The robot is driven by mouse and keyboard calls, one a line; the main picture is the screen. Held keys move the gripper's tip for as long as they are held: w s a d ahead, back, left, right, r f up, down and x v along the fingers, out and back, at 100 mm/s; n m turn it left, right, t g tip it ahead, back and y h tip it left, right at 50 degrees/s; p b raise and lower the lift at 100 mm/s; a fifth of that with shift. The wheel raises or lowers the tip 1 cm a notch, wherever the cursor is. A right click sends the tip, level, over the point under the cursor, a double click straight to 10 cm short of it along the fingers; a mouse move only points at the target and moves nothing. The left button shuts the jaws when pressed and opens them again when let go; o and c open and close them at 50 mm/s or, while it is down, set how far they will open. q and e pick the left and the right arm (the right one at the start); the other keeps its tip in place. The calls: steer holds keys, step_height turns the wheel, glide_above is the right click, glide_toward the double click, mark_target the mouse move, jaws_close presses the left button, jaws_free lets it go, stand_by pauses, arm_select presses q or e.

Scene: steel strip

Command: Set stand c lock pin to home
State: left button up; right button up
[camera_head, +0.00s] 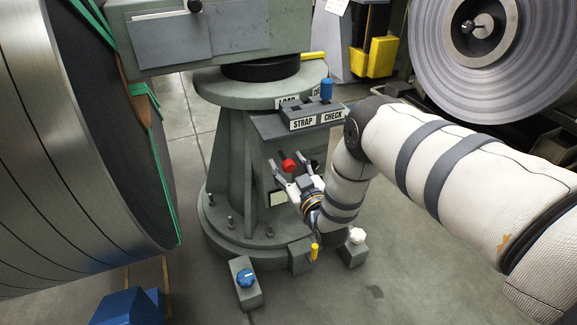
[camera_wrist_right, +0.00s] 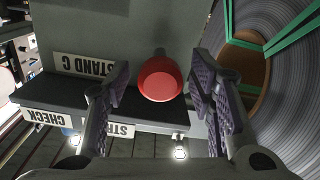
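A red round knob (camera_head: 289,165), which looks like the stand's lock pin, sticks out from the green-grey pedestal (camera_head: 228,160). In the right wrist view the red knob (camera_wrist_right: 160,79) sits between the fingers, beside a label reading STAND C (camera_wrist_right: 84,66). My right gripper (camera_head: 291,170) is open in front of the pedestal, its fingers on either side of the knob. The right wrist view shows the same gripper (camera_wrist_right: 160,85) with gaps between the knob and both fingers. The pin's shaft is mostly hidden behind the knob. My left gripper is not in view.
A small shelf (camera_head: 267,125) with STRAP and CHECK labels and a blue peg (camera_head: 326,88) stands above the gripper. Blue (camera_head: 245,278), yellow (camera_head: 314,252) and white (camera_head: 357,236) knobs are at the base. Large steel coils (camera_head: 75,150) (camera_head: 490,60) flank the stand.

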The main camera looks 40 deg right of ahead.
jaws_close()
steer(key=b+x, duration=0.2)
steer(key=x, duration=0.2)
steer(key=shift+f, duration=0.2)
steer(key=shift+w+r, duration=0.15)
steer(key=shift+r, duration=0.15)
steer(key=shift+o, duration=0.3)
jaws_free()
